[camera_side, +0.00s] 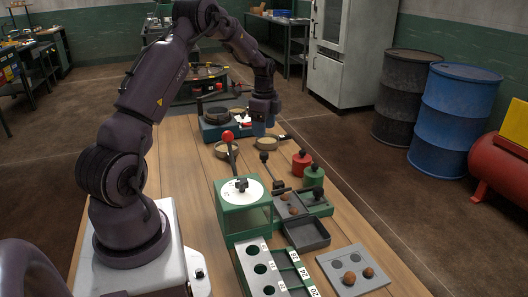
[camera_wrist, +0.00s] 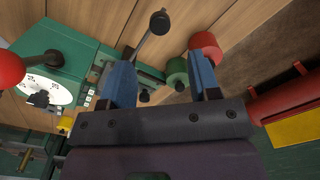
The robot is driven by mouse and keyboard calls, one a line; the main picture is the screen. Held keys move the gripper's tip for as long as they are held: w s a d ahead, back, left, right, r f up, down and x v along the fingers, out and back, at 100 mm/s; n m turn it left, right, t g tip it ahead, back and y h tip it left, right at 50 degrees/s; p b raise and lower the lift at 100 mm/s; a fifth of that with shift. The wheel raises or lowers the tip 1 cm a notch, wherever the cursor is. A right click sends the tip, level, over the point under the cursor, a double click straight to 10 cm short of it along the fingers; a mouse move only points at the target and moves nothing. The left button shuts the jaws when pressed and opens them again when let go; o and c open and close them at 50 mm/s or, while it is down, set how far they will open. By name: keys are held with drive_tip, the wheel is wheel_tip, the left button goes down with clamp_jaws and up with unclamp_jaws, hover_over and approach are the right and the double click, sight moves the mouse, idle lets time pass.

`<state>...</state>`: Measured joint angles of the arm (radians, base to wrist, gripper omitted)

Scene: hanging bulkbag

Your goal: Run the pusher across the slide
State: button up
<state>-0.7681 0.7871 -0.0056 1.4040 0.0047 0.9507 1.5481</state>
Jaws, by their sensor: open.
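My gripper (camera_side: 262,122) hangs over the far part of the wooden table in the side view. In the wrist view my gripper (camera_wrist: 164,78) shows two blue fingers spread apart with nothing held between them. The rod appears beyond the fingers in the wrist view (camera_wrist: 148,38). I cannot tell for sure that this rod is the pusher. The fingers partly hide the green base in the wrist view.
A green box (camera_side: 248,226) with a white dial and red-knobbed lever stands left of the channel. Red (camera_side: 302,162) and green (camera_side: 313,177) weights stand to its right. An empty dark tray (camera_side: 306,234) sits in front. Shallow bowls (camera_side: 267,144) lie near the gripper.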

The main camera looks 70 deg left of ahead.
sight(264, 153)
wheel_tip(264, 153, down, 9)
drive_tip(key=shift+r, duration=0.1)
idle(0.3)
